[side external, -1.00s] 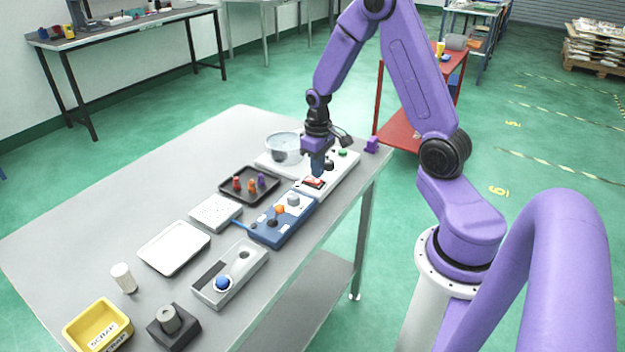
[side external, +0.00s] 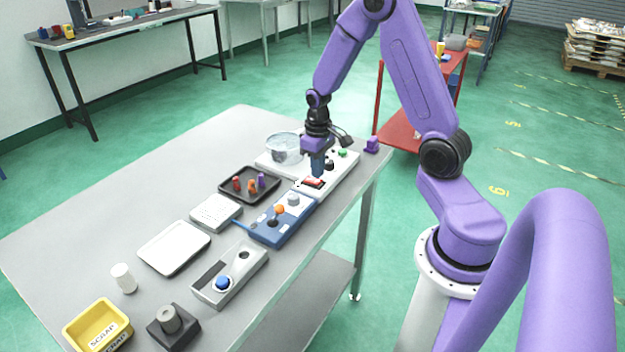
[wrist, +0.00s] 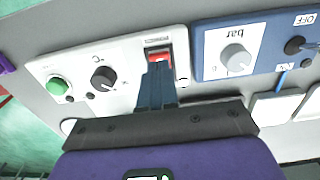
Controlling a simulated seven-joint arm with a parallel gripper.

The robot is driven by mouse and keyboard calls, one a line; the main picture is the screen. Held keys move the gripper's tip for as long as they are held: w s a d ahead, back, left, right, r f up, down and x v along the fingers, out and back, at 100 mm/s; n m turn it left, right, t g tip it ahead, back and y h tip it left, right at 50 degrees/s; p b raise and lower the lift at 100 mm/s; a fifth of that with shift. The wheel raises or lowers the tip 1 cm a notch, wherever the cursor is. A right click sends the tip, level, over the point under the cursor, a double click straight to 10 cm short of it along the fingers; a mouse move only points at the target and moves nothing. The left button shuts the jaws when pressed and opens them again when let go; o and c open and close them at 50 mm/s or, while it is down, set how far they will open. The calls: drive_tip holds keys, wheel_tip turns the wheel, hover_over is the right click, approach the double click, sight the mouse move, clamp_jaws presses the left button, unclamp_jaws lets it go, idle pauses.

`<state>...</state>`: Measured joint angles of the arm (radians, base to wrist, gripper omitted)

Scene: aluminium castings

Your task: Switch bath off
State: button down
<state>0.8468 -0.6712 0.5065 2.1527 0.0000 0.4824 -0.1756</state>
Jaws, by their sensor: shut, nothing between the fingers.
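The bath is a clear-walled round tub (side external: 284,146) beside a white control panel (side external: 346,168) at the table's far end. The panel carries a red rocker switch (side external: 313,183), a black knob (side external: 329,165) and a green button (side external: 343,153). My gripper (side external: 318,174) is shut and empty, pointing down at the switch. In the wrist view, my fingertips (wrist: 158,66) are right at the red switch (wrist: 160,56) and cover part of it. I cannot tell whether they touch it, or which way the rocker is tilted.
A blue panel (side external: 272,232) with an orange-tipped lever is close by on the near side. A dark tray (side external: 224,196) with coloured pegs lies to the left. A purple block (side external: 372,145) is at the far corner.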

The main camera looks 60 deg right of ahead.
sight(318, 181)
drive_tip(key=shift+f, duration=0.95)
idle(0.6)
drive_tip(key=shift+r, duration=3.55)
drive_tip(key=s+a+r+n, duration=0.35)
drive_tip(key=s+a, duration=0.35)
drive_tip(key=a, duration=0.3)
drive_tip(key=s+a+r+n, duration=0.3)
drive_tip(key=s+a+n, duration=0.3)
drive_tip(key=a, duration=0.4)
drive_tip(key=s+r+n, duration=0.1)
drive_tip(key=s+n, duration=0.2)
drive_tip(key=s, duration=0.7)
drive_tip(key=shift+s+a+r, duration=0.2)
drive_tip(key=shift+a+r, duration=0.15)
drive_tip(key=shift+a, duration=0.05)
